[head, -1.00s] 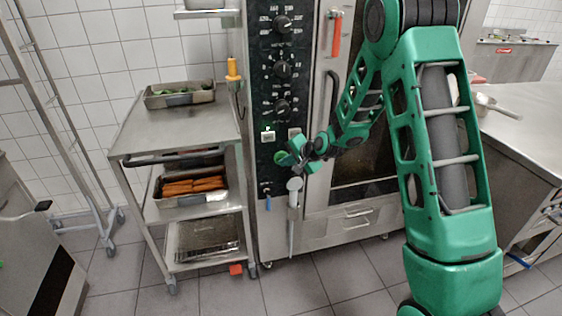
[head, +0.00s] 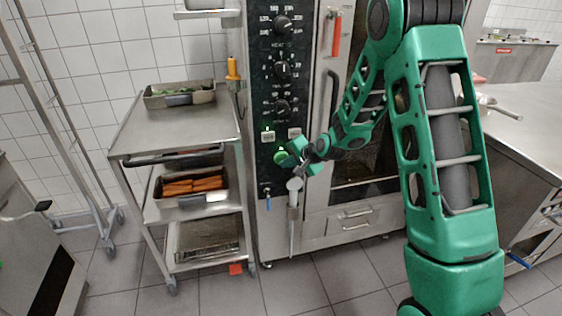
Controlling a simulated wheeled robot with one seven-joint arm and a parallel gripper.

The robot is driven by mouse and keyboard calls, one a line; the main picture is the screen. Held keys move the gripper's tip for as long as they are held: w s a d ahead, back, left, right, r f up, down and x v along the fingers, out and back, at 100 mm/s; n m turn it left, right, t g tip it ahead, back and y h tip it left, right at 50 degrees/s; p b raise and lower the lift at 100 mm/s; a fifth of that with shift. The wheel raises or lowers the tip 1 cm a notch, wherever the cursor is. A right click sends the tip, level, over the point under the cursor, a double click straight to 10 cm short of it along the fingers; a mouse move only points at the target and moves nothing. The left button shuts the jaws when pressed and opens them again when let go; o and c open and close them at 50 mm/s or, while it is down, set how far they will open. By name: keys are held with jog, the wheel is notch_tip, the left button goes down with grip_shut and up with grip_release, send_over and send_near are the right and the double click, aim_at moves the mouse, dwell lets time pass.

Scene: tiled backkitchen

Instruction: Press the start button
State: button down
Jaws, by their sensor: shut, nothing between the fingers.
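The oven's dark control panel (head: 264,95) stands upright near the middle of the head view. A round green button (head: 281,157), which looks like the start button, is low on this panel and glows bright green. My gripper (head: 289,162) is shut and empty, just right of the button. Its tips overlap the button's right edge in the picture; I cannot tell whether they touch it. Above the button are a small white switch (head: 268,137) with a green light over it and a second white switch (head: 294,133).
A steel trolley (head: 125,139) with trays stands left of the oven. A hand shower (head: 293,190) hangs just below my gripper. The oven door handle (head: 332,95) is to the right. A steel counter (head: 520,125) stands at the far right.

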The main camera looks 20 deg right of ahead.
jog(key=shift+s, duration=0.25)
jog(key=shift+s, duration=2.45)
jog(key=s+d+r+n+g+h, duration=0.2)
jog(key=s+d+r, duration=0.4)
jog(key=s, duration=0.4)
jog(key=s+d+r+n+g+h, duration=0.2)
jog(key=s+d+r+g, duration=0.1)
jog(key=s+d, duration=0.65)
jog(key=s+d+r+g, duration=0.1)
jog(key=s+r+g, duration=0.1)
jog(key=s, duration=1)
jog(key=s+d+r+g, duration=0.1)
jog(key=s+r+g, duration=0.1)
jog(key=s, duration=1)
jog(key=shift+r+n, duration=0.3)
jog(key=shift+r, duration=0.55)
